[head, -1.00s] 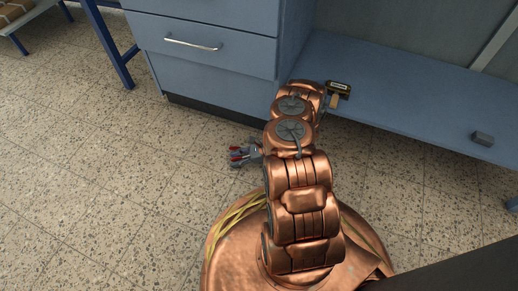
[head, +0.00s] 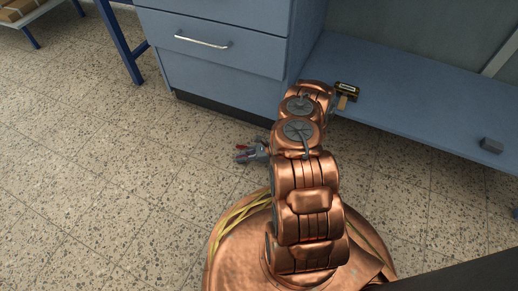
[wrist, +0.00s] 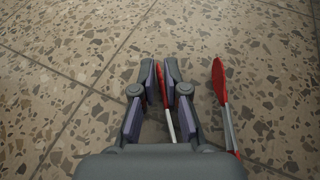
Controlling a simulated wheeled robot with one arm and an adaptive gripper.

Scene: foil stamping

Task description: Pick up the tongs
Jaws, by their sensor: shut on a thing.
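The tongs (wrist: 220,80) have red grips and pale metal arms. In the wrist view one red-gripped arm runs between my fingers, and the other stands outside them to the right. My gripper (wrist: 163,75) is shut on the first arm. The head view shows my gripper (head: 248,153) low over the floor, left of my arm, with a little red of the tongs (head: 244,147) at its tip. The far ends of the tongs are hidden or out of frame. I cannot tell whether they touch the floor.
A blue drawer cabinet (head: 225,50) stands behind my arm. A blue shelf (head: 420,105) to the right holds a dark tool with a wooden handle (head: 346,90) and a grey block (head: 491,146). A blue leg (head: 122,42) stands at left. Speckled floor is open at left.

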